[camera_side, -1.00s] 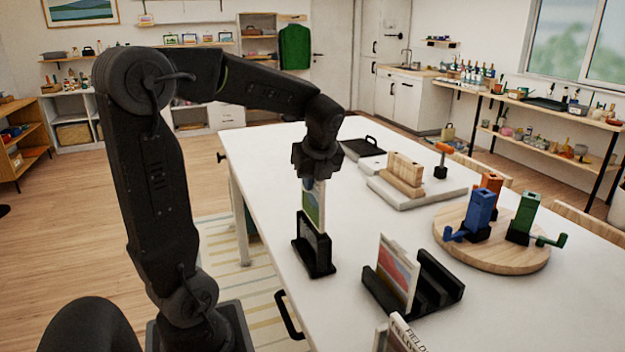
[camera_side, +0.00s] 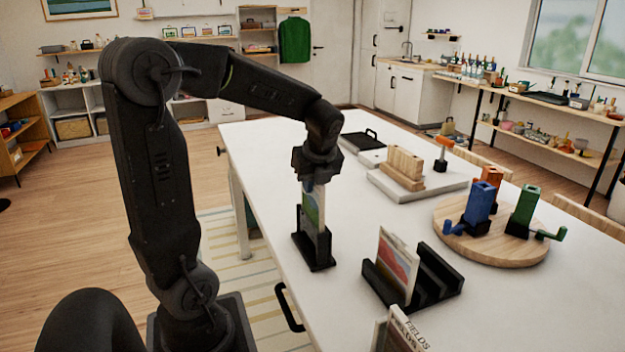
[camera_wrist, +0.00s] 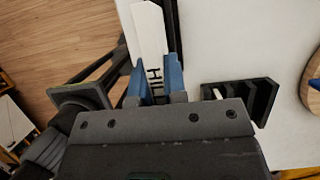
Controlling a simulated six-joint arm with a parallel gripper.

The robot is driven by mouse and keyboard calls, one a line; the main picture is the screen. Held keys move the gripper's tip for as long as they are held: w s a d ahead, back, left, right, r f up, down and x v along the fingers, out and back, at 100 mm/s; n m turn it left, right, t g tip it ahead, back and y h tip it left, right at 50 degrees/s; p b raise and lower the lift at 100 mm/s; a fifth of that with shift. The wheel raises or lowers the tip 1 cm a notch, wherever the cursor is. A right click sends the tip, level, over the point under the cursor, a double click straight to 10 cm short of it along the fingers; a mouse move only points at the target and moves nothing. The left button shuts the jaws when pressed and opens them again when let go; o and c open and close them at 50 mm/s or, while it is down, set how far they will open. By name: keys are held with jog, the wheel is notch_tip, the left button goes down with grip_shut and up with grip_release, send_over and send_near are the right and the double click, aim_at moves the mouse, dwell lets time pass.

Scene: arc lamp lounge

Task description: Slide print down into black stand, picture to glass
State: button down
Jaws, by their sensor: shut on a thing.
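My gripper (camera_side: 315,178) is shut on the upper part of the print (camera_side: 312,206), a thin upright card with a green and blue picture. The black stand (camera_side: 313,250) stands upright on the white table, and the print's lower part is down inside it. How deep the print sits is partly hidden by the stand's frame. In the wrist view, my blue fingertips (camera_wrist: 154,80) pinch the white card, whose edge shows the letters "HIL" (camera_wrist: 154,78).
A black slotted rack (camera_side: 430,282) holding another print (camera_side: 396,262) stands to the right. A round wooden board (camera_side: 500,250) carries blue, orange and green pieces. A white slab (camera_side: 440,186) with wooden blocks lies behind. A book (camera_side: 400,335) stands at the front.

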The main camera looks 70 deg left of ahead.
aim_at(312, 207)
jog(key=shift+f, duration=3.2)
jog(key=c, duration=1.1)
grip_release()
jog(key=v, duration=1.4)
jog(key=shift+f, duration=0.1)
jog(key=s+d+f+n+t+h, duration=0.1)
jog(key=s+d+n, duration=0.3)
jog(key=d+n, duration=0.4)
jog(key=s+d+f+n+t+h, duration=0.2)
jog(key=s+d+n+t+h, duration=0.1)
jog(key=d+n, duration=0.5)
jog(key=shift+s+d+f+n+t, duration=0.2)
jog(key=shift+s+d+n+t, duration=0.1)
jog(key=shift+s+n+t, duration=0.65)
